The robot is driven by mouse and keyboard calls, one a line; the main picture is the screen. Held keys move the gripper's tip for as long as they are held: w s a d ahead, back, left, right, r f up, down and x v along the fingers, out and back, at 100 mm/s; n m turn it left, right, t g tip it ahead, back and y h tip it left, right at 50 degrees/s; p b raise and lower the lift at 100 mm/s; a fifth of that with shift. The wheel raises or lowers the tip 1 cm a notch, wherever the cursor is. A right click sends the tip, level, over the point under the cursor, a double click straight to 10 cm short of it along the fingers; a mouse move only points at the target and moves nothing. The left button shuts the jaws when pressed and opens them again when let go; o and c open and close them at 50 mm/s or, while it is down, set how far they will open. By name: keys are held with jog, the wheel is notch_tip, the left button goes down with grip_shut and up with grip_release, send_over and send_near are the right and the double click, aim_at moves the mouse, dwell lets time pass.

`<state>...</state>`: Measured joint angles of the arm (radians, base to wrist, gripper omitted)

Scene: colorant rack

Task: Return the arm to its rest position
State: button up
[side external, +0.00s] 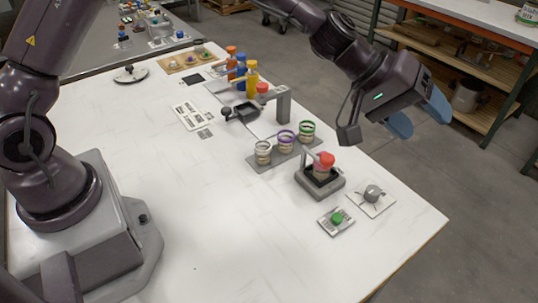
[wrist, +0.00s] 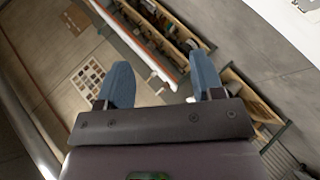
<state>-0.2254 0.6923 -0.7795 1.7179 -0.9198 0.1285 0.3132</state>
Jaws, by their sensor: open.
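My gripper (side external: 418,114) is raised above the right side of the white table in the side external view, turned away from the table toward the floor and shelves. Its two blue fingers are apart with nothing between them. In the wrist view my gripper (wrist: 160,85) also shows open and empty, with the floor and shelving beyond it. My arm stretches across the top of the side external view and touches nothing on the table.
On the white table (side external: 200,230) stand a grey scale-like stand with a red-topped container (side external: 324,164), several jars in a rack (side external: 285,142), a green button (side external: 337,217), a knob plate (side external: 373,193) and colored bottles (side external: 251,78). A wooden shelf (side external: 450,60) stands behind. The front table area is clear.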

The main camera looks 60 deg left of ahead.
jog(key=s+a+r+m+y, duration=0.2)
jog(key=s+a+r+y, duration=0.2)
jog(key=s+a, duration=0.9)
jog(key=s+a+r+m+g+y, duration=0.1)
jog(key=s+a+r+y, duration=0.4)
jog(key=s+a, duration=0.7)
jog(key=shift+s+a+m, duration=0.35)
jog(key=shift+s+m, duration=0.05)
jog(key=shift+s, duration=1.65)
